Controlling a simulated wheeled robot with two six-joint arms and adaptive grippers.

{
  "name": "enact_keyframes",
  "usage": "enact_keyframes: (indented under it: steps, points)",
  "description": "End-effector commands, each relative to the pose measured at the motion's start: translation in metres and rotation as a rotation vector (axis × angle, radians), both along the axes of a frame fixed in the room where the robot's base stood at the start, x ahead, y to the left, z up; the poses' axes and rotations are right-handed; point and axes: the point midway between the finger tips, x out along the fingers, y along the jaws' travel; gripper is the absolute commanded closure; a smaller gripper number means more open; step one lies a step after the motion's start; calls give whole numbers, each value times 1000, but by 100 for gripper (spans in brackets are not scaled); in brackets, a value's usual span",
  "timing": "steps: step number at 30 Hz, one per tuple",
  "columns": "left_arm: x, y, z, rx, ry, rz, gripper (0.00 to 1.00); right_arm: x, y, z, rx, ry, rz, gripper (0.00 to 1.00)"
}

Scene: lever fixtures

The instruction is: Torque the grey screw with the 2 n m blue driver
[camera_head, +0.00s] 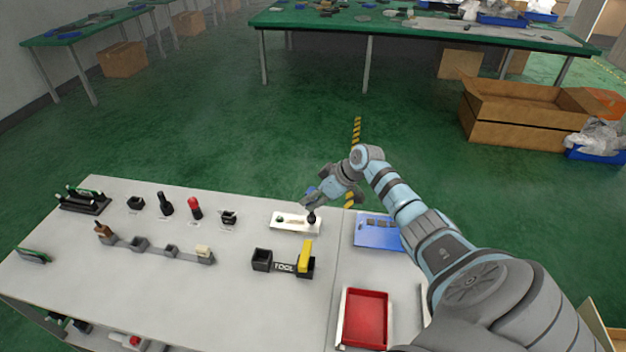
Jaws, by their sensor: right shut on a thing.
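My right gripper (311,201) is over the back of the white table, shut on what looks like the blue driver (311,190). Its blue part shows behind the fingers, and the fingers hide most of it. Below the gripper is a white plate (284,226) with small parts on it. A dark round end (311,218) shows at the plate's right side, under the gripper; I cannot tell whether it touches a screw. The grey screw cannot be made out clearly. The black TOOL holder (283,267) has a yellow driver (305,255) at its right and an empty left slot. My left gripper is out of view.
A blue tray (376,232) lies right of the plate, and a red bin (365,318) stands nearer. Lever and switch fixtures (166,204) and a grey bar with blocks (155,246) stand on the left. The table's middle front is clear.

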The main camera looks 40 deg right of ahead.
Motion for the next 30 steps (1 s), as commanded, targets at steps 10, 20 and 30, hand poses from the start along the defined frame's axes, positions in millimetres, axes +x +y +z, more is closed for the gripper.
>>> enact_keyframes:
  steps: [10, 20, 30]
  points:
    - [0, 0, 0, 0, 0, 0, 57, -1, 0, -1, 0, 0, 0, 100]
    - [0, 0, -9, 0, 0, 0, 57, -1, 0, -11, -1, 0, -1, 100]
    - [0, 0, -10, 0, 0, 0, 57, -1, 4, -12, -3, -2, -270, 100]
